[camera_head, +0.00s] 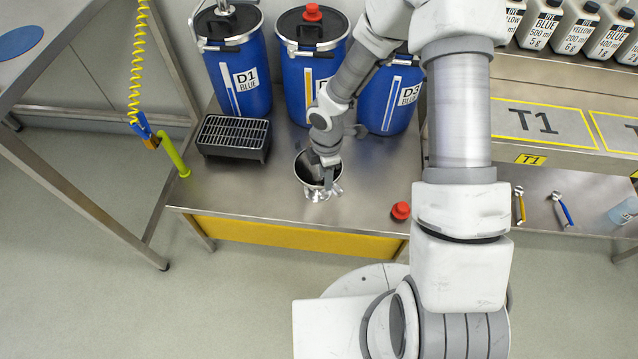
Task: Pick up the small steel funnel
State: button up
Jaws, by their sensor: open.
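The small steel funnel (302,178) is near the front edge of the steel bench, left of the picture's middle. Its dark open mouth and round rim face up, and shiny metal shows at its lower front. My arm reaches down from the upper right, and my gripper (329,180) is at the funnel's right side, overlapping its rim in the picture. The gripper is open. It hides part of the funnel's mouth and right wall. I cannot tell whether the fingers touch the funnel or how they straddle its wall.
Blue drums (238,62) stand behind, with a black grated tray (234,137) at left. A red cap (401,211) lies right of the funnel on the bench (250,190). A yellow coiled hose (137,60) hangs at left. Bottles (577,28) stand on the right shelf.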

notch_tip(320, 180, down, 2)
jog(key=shift+f+b, duration=0.2)
jog(key=shift+b, duration=0.1)
jog(key=shift+r, duration=0.1)
grip_shut()
dwell(1.1)
